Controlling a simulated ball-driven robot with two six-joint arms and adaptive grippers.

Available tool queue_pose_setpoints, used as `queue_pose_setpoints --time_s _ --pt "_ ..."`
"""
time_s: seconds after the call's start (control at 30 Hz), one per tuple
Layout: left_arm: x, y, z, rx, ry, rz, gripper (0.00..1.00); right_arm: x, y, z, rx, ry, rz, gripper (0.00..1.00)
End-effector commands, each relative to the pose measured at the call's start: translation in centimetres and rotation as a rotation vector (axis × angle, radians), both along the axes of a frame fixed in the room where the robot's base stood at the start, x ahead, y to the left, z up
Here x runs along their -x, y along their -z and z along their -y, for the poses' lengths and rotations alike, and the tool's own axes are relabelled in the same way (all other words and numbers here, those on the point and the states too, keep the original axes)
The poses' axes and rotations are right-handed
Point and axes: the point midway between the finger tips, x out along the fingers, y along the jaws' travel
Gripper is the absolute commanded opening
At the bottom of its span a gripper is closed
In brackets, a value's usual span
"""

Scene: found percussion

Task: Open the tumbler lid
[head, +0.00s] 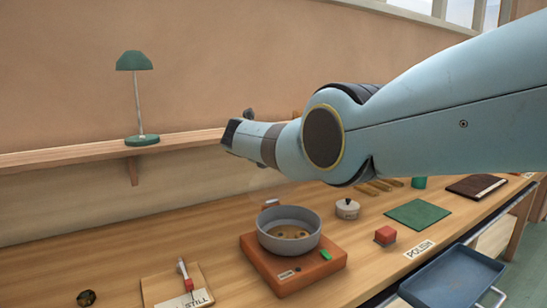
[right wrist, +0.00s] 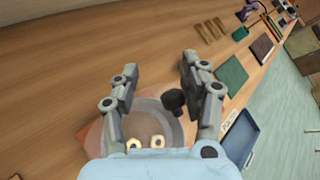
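The tumbler has an orange base (head: 292,265) with a round grey drum (head: 290,232) on top, and several ring-shaped pieces show inside. A faint see-through patch shows above the drum's back edge; I cannot tell clearly whether it is the lid. In the right wrist view, my right gripper (right wrist: 160,78) is open over the drum (right wrist: 176,132), fingers wide apart. A dark round knob (right wrist: 173,98) shows between them, nearer the right finger, not gripped. In the head view, my right arm reaches above and behind the tumbler, its fingers mostly hidden. My left gripper is not in view.
A small white lidded pot (head: 347,209), a red block (head: 385,236) and a green mat (head: 417,215) lie right of the tumbler. A blue tray (head: 452,284) is at the front right. A red-handled tool (head: 184,272) lies at left. A green lamp (head: 135,62) stands on the shelf.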

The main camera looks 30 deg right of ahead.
Motion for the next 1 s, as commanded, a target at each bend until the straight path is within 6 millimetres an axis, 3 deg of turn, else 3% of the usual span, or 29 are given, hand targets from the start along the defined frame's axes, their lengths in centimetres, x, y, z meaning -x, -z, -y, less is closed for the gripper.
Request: queue_pose_setpoints --time_s 0.27,0.57,1.0 --pt "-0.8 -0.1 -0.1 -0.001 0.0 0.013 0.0 0.1 0.0 0.1 0.002 0.002 0.0 0.45" --pt "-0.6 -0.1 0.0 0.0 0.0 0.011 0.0 1.2 -0.8 -1.2 0.002 0.003 0.003 0.45" --pt "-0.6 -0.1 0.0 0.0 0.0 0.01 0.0 5.7 -4.1 -6.3 -0.002 -0.001 0.001 0.45"
